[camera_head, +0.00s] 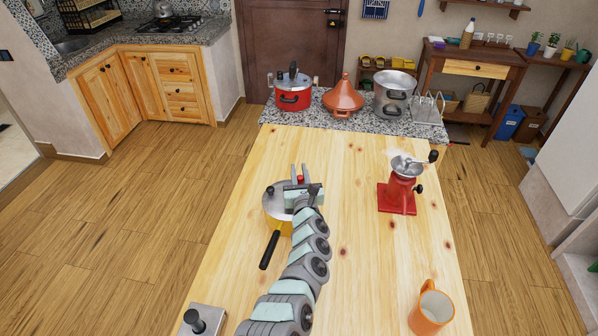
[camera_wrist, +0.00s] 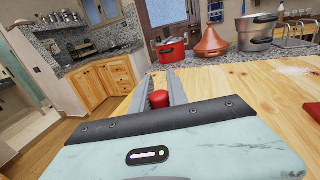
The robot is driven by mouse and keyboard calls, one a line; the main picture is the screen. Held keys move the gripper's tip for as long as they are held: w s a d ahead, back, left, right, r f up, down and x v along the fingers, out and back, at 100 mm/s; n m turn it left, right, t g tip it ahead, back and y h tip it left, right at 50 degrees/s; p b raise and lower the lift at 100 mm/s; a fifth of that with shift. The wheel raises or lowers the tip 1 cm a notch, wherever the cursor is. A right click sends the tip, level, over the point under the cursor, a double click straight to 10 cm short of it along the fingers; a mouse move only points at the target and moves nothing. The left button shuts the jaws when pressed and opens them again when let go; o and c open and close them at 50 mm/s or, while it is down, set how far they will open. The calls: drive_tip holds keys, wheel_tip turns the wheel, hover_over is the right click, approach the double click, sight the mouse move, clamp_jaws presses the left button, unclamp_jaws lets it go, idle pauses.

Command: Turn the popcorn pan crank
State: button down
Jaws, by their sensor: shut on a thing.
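The popcorn pan (camera_head: 272,212) stands on the wooden table, left of the middle. The fingers are shut on this knob. My wrist and arm hide the pan's right side and most of the crank.
A red grinder (camera_head: 402,195) stands to the right. An orange mug (camera_head: 432,310) is at the front right. The tabletop between pan and grinder is clear.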

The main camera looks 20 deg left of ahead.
drive_tip(key=shift+a+f+n+y+b, duration=0.1)
drive_tip(key=shift+n+y+b, duration=0.3)
drive_tip(key=shift+b, duration=0.05)
drive_tip(key=shift+a+f+g+y+b, duration=0.1)
drive_tip(key=shift+g+y+b, duration=0.25)
drive_tip(key=shift+g+y, duration=0.05)
drive_tip(key=a+n+g+y+b, duration=0.1)
drive_tip(key=b, duration=0.2)
drive_tip(key=n+g+y+b, duration=0.1)
drive_tip(key=n+y+b, duration=0.1)
drive_tip(key=shift+a+f+g+b, duration=0.15)
drive_tip(key=shift+a+g+b, duration=0.2)
drive_tip(key=shift+g+b, duration=0.05)
drive_tip(key=shift+s+a+n+g+y+b, duration=0.1)
drive_tip(key=shift+a+n+g+y+b, duration=0.2)
drive_tip(key=shift+b, duration=0.45)
drive_tip(key=n+g+y+b, duration=0.1)
drive_tip(key=b, duration=0.3)
drive_tip(key=a+n+g+y+b, duration=0.1)
drive_tip(key=g+b, duration=0.1)
drive_tip(key=b, duration=0.3)
drive_tip(key=shift+s, duration=0.35)
drive_tip(key=b, duration=0.2)
drive_tip(key=n+g+b, duration=0.1)
drive_tip(key=b, duration=0.1)
drive_tip(key=shift+s+a+r+y, duration=0.1)
drive_tip(key=shift+a+r+y, duration=0.1)
drive_tip(key=shift+a+y, duration=0.15)
